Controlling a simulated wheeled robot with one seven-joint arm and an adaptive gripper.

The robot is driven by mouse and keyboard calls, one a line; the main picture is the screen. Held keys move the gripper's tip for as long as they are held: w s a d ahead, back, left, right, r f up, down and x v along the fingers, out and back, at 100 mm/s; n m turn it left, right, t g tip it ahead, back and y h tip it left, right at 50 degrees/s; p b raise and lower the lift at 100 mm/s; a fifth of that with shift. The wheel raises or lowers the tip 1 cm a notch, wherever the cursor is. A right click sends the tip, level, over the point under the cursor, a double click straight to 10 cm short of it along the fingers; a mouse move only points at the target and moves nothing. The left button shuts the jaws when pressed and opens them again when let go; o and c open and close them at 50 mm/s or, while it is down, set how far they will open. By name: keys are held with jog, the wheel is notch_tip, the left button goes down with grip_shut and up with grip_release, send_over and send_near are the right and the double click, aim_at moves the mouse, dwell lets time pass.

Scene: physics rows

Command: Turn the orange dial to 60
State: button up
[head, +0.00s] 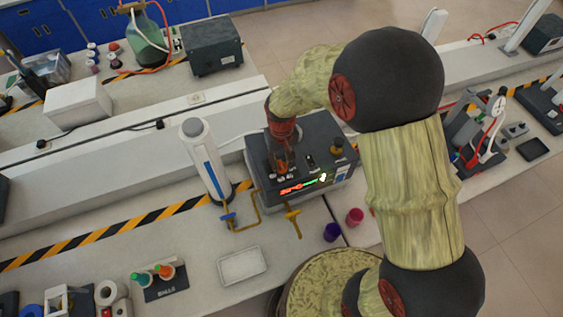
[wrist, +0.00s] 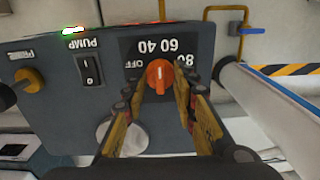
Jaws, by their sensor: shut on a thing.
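The orange dial (wrist: 159,75) is on the dark panel of a grey device (wrist: 48,62), with a black scale plate around it. The plate shows OFF, 40, 60 and 80. A pale line on the dial runs roughly up the picture, toward the 60 and 40 labels; its exact reading is hard to tell. My gripper (wrist: 160,92) is shut on the dial, one finger on each side. In the head view my gripper (head: 283,160) reaches down onto the grey device (head: 322,145), and it hides the dial there.
A PUMP rocker switch (wrist: 87,72) and a brass knob (wrist: 27,80) sit beside the dial. A pale round part (wrist: 122,135) is close to the fingers. In the head view a white cylinder (head: 206,160) stands left of the device, and small purple (head: 331,232) and pink cups stand in front.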

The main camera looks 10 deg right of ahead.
aim_at(281, 164)
jog(key=m, duration=0.3)
grip_shut()
jog(key=shift+s+m+b, duration=0.15)
jog(key=shift+m+b, duration=0.15)
jog(key=shift+m, duration=0.2)
jog(key=shift+s+f, duration=0.1)
jog(key=shift+f, duration=0.1)
jog(key=o, duration=1.2)
grip_release()
jog(key=shift+r, duration=0.1)
jog(key=shift+c, duration=0.2)
jog(key=shift+w, duration=0.2)
jog(key=shift+r, duration=0.25)
notch_tip(281, 164, up, 12)
jog(key=shift+f, duration=0.25)
